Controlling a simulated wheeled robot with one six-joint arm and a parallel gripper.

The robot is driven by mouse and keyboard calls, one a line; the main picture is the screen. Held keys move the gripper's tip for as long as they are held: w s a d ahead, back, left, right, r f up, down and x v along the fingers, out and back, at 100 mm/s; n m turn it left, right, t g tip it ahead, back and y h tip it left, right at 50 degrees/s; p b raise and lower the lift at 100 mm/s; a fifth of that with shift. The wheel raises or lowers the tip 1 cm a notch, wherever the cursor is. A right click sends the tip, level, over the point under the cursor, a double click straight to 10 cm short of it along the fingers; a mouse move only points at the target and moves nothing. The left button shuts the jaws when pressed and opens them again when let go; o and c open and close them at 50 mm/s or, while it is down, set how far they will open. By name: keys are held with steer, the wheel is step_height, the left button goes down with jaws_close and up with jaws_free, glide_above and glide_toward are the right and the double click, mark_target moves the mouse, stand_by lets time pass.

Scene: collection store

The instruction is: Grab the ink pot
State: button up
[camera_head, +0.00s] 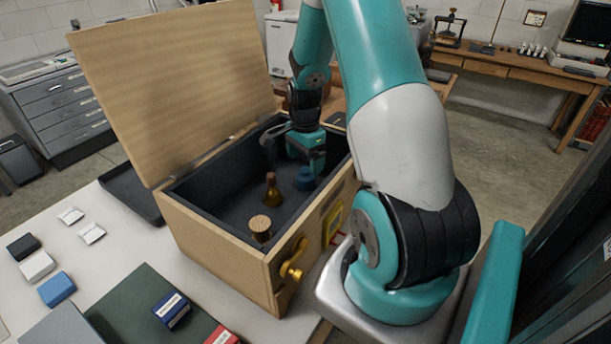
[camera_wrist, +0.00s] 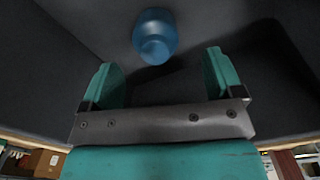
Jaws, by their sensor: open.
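The ink pot is most likely the small blue round pot (camera_head: 304,179) inside the open wooden chest (camera_head: 215,246). In the wrist view the blue pot (camera_wrist: 155,37) stands on the dark lining, beyond the fingertips and between their lines. My gripper (camera_head: 307,160) reaches down into the chest just above and behind the pot. In the wrist view my gripper (camera_wrist: 164,78) has its two teal fingers spread apart with nothing between them. The pot appears clear of both fingers there.
An amber bottle (camera_head: 271,190) and a wood-topped jar (camera_head: 260,228) are also in the chest. The raised lid (camera_head: 170,80) stands at the left. Chest walls surround the gripper. Small boxes (camera_head: 57,289) lie on the white table (camera_head: 110,250).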

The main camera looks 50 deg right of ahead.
mark_target(306, 169)
steer(key=shift+s+a+f+p, duration=0.1)
steer(key=shift+f+p, duration=0.5)
steer(key=shift+f, duration=0.85)
steer(key=shift+s+a+f+p, duration=0.1)
steer(key=shift+f+p, duration=0.45)
steer(key=shift+f, duration=0.85)
steer(key=c, duration=1.1)
